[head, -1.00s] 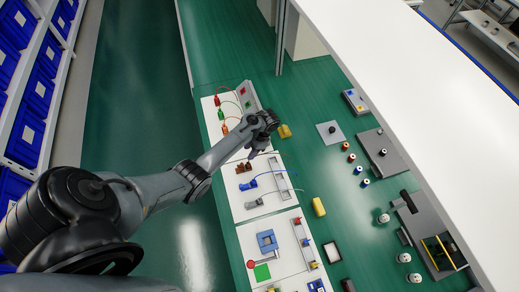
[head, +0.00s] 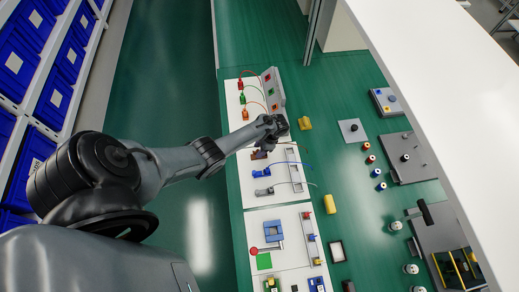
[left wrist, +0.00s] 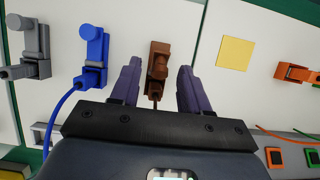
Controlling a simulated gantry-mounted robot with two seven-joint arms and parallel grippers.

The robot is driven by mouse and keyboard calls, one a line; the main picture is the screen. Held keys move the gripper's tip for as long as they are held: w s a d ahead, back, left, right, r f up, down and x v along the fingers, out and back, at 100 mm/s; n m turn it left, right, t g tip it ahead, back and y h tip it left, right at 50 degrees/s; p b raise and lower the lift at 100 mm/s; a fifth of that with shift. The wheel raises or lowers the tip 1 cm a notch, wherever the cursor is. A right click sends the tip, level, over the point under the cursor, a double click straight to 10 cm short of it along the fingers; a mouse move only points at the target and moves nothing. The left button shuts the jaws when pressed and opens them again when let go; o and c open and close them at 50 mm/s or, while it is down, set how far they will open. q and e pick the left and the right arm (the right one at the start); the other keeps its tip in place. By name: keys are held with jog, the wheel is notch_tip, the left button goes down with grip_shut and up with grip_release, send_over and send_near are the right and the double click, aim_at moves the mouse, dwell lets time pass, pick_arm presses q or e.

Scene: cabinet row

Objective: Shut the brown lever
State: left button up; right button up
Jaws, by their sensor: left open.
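The brown lever (left wrist: 158,60) stands on a white board between the fingers of my left gripper (left wrist: 160,70) in the left wrist view. The fingers are open, one on each side of it; I cannot tell whether either touches it. A thin brown cable runs from it toward the gripper's base. In the head view, the brown lever (head: 259,154) shows just below my left gripper (head: 273,141), partly covered by it. Whether the lever is open or shut is unclear. My right gripper is not in view.
A blue lever (left wrist: 93,55) and a grey lever (left wrist: 37,50) stand left of the brown one in the left wrist view. A yellow square (left wrist: 235,53) and an orange connector (left wrist: 296,74) lie to the right. Loose parts cover the green bench beyond.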

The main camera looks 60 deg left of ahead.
pick_arm(q)
jog(key=shift+c, duration=0.4)
grip_shut()
